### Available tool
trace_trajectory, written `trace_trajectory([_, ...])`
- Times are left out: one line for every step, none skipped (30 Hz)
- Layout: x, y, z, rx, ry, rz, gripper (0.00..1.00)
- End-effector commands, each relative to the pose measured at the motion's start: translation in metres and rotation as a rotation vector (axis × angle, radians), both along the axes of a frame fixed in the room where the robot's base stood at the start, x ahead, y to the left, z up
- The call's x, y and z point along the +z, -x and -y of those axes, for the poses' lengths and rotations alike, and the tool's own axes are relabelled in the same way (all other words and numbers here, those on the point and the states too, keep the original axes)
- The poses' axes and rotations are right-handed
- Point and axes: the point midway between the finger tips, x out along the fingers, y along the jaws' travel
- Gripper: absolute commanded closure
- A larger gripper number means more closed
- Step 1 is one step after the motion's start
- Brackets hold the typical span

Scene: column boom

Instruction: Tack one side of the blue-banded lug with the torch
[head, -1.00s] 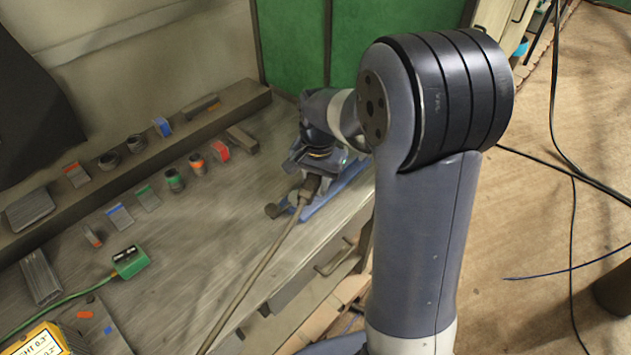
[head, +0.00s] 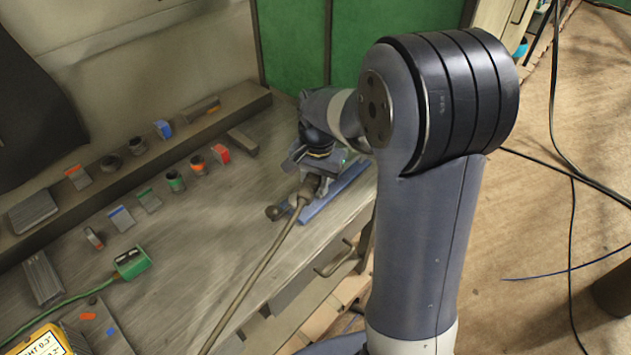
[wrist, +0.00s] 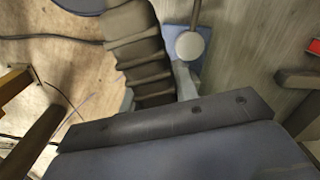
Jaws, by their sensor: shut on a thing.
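My gripper (head: 318,172) is at the right end of the bench, shut on the torch (head: 308,190). The torch's hose runs to the lower left. In the wrist view the torch (wrist: 140,55) shows as a dark ribbed grip, beside a pale round knob. It is over or beside a blue stand (head: 335,195); I cannot tell whether they touch. A blue-banded piece (head: 163,129) stands on the dark beam at the back. Another blue-banded flat piece (head: 121,218) lies on the bench in front. My gripper is well to the right of both. The fingertips are mostly hidden.
The dark beam (head: 130,158) carries an orange-banded piece (head: 77,177) and round collars. Green, orange and red banded pieces (head: 220,154) lie in front of it. A green box (head: 131,262) with a cable sits at front left.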

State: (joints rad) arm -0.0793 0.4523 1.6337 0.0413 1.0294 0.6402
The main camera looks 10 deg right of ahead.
Motion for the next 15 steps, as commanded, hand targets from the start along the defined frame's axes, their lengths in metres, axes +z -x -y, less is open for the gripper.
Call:
trace_trajectory([0.008,0.001,-0.001,0.001,0.0,0.001,0.94])
trace_trajectory([0.01,0.001,-0.001,0.001,0.0,0.001,0.94])
trace_trajectory([0.013,0.002,-0.001,0.001,0.0,0.001,0.94])
trace_trajectory([0.016,0.003,-0.002,0.001,0.0,0.001,0.94])
trace_trajectory([0.018,0.004,-0.002,0.001,0.0,0.001,0.94])
trace_trajectory([0.021,0.004,-0.002,0.001,0.001,0.001,0.94])
trace_trajectory([0.023,0.005,-0.003,0.001,0.001,0.001,0.94])
trace_trajectory([0.025,0.006,-0.003,0.001,0.001,0.001,0.94])
trace_trajectory([0.028,0.006,-0.004,0.001,0.001,0.001,0.94])
trace_trajectory([0.031,0.007,-0.004,0.001,0.001,0.001,0.94])
trace_trajectory([0.033,0.008,-0.004,0.001,0.0,0.0,0.94])
trace_trajectory([0.036,0.009,-0.005,0.0,0.0,0.0,0.94])
trace_trajectory([0.038,0.009,-0.005,0.0,0.0,0.0,0.94])
trace_trajectory([0.04,0.01,-0.005,0.0,0.0,0.0,0.94])
trace_trajectory([0.043,0.01,-0.006,0.0,0.0,0.0,0.94])
